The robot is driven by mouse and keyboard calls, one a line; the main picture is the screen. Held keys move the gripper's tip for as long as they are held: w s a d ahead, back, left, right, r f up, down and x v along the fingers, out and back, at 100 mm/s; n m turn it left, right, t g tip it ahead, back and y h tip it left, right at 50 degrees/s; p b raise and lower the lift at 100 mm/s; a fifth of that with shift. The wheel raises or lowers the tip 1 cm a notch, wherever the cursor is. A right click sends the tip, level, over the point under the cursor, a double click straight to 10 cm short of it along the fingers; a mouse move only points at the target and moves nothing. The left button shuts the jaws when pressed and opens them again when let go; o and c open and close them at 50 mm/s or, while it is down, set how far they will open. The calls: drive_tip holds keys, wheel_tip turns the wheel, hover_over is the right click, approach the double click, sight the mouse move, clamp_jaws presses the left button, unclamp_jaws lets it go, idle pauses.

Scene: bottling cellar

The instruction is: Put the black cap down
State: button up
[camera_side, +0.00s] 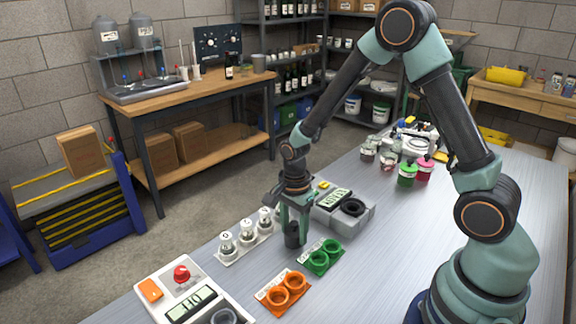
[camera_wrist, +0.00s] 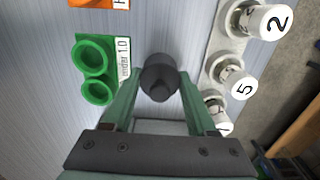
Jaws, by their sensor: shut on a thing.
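The black cap (camera_side: 292,239) is between the fingers of my gripper (camera_side: 294,214) in the side view, with its lower part showing below the fingertips. The wrist view shows the dark, round cap (camera_wrist: 158,72) between the two green fingers of my gripper (camera_wrist: 158,88), which is shut on it. The cap is over the grey table, between the green two-ring holder (camera_wrist: 95,70) and the white rack (camera_wrist: 232,45) of numbered vials. I cannot tell whether its underside touches the table.
An orange two-ring holder (camera_side: 281,291) is nearer the camera than the green one. A grey device with a display (camera_side: 340,207) stands behind my gripper. A white box with a red button (camera_side: 182,275) is at the front left. The table's right part is mostly bare.

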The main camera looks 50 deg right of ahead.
drive_tip(key=shift+f, duration=0.15)
drive_tip(key=o, duration=1.3)
wheel_tip(320, 180, up, 12)
drive_tip(key=shift+f, duration=0.2)
drive_tip(key=r, duration=0.1)
wheel_tip(320, 180, up, 7)
drive_tip(key=n+t, duration=0.2)
drive_tip(key=n, duration=0.5)
hover_over(294, 223)
drive_tip(key=s, duration=0.4)
drive_tip(key=s+r+n+t, duration=0.1)
drive_tip(key=s+n, duration=0.1)
drive_tip(key=n, duration=0.1)
drive_tip(key=s+r+n+t, duration=0.1)
drive_tip(key=n, duration=0.3)
drive_tip(key=s+r+n+t, duration=0.1)
drive_tip(key=s+r+n, duration=0.1)
drive_tip(key=n, duration=0.2)
drive_tip(key=shift+s+t, duration=0.3)
